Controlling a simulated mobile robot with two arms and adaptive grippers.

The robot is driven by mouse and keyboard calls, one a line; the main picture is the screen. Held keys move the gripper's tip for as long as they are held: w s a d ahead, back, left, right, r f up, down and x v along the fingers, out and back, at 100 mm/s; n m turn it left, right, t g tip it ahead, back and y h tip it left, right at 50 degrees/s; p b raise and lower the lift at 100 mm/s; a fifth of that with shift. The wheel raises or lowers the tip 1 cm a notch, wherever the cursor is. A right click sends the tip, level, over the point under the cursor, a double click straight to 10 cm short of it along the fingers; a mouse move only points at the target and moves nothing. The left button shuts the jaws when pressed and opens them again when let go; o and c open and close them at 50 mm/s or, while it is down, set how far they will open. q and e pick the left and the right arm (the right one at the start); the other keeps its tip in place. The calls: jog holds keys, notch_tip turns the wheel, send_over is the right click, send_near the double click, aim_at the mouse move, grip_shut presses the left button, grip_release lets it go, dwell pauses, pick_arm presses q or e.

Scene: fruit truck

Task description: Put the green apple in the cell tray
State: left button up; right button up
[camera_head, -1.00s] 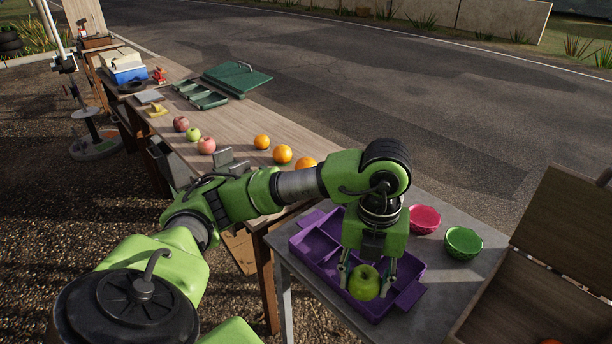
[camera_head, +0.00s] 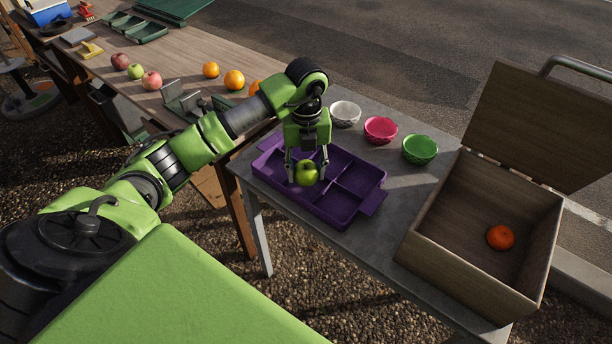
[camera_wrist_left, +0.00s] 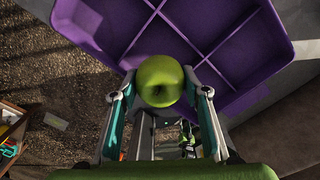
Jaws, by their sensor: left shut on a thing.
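The green apple (camera_head: 306,174) is held between the fingers of my left gripper (camera_head: 307,172), which is shut on it. In the left wrist view the apple (camera_wrist_left: 160,80) sits between the two fingertips. The purple cell tray (camera_head: 343,209) lies on the grey table, with several compartments. In the head view the apple shows in front of the tray's left part. In the left wrist view it overlaps the near rim of the tray (camera_wrist_left: 262,62). I cannot tell how high it is above the tray. My right gripper is not in view.
White (camera_head: 345,113), pink (camera_head: 380,129) and green (camera_head: 419,149) bowls stand behind the tray. An open wooden box (camera_head: 436,217) with an orange fruit (camera_head: 500,237) is at the right. Apples and oranges (camera_head: 234,80) lie on the wooden table (camera_head: 190,62) at the left.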

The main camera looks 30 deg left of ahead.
aim_at(306, 179)
pick_arm(q)
jog(key=shift+w+a+f, duration=0.2)
jog(key=shift+w+f, duration=0.1)
jog(key=shift+f, duration=0.15)
notch_tip(306, 179, down, 2)
jog(key=shift+f+p, duration=0.1)
jog(key=shift+p, duration=0.5)
jog(key=shift+f, duration=0.4)
jog(key=shift+f, duration=0.1)
jog(key=shift+f, duration=0.15)
jog(key=o, duration=0.9)
